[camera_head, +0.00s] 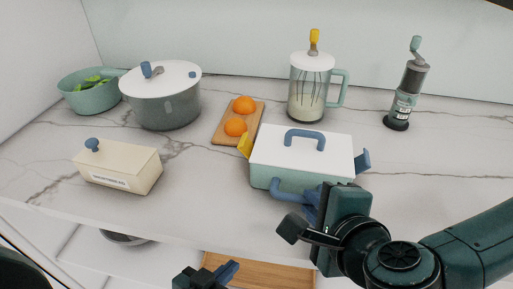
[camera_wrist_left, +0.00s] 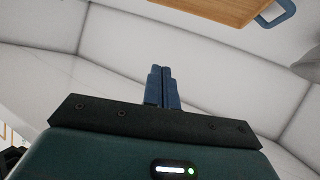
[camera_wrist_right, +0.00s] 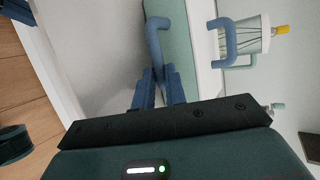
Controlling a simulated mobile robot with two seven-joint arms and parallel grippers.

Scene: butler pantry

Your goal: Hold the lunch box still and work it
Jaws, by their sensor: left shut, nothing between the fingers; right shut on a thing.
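The lunch box (camera_head: 276,158) stands on the marble counter, with a white lid, a mint body and a blue handle (camera_head: 306,136) on top. A yellow clasp (camera_head: 245,145) is at its left end and a blue clasp (camera_head: 362,160) sticks out at its right end. A blue front handle (camera_head: 285,190) juts from its near side; it also shows in the right wrist view (camera_wrist_right: 156,40). My right gripper (camera_wrist_right: 158,88) is shut on this front handle. My left gripper (camera_head: 230,270) is shut and empty, low in front of the counter's front edge.
A cream box (camera_head: 118,170), grey pot (camera_head: 165,100) and green pan (camera_head: 90,97) stand left. Oranges lie on a wooden board (camera_head: 222,132) behind the lunch box. A glass jug (camera_head: 308,95) and a grinder (camera_head: 404,95) stand behind. A wooden tray (camera_head: 262,271) is below.

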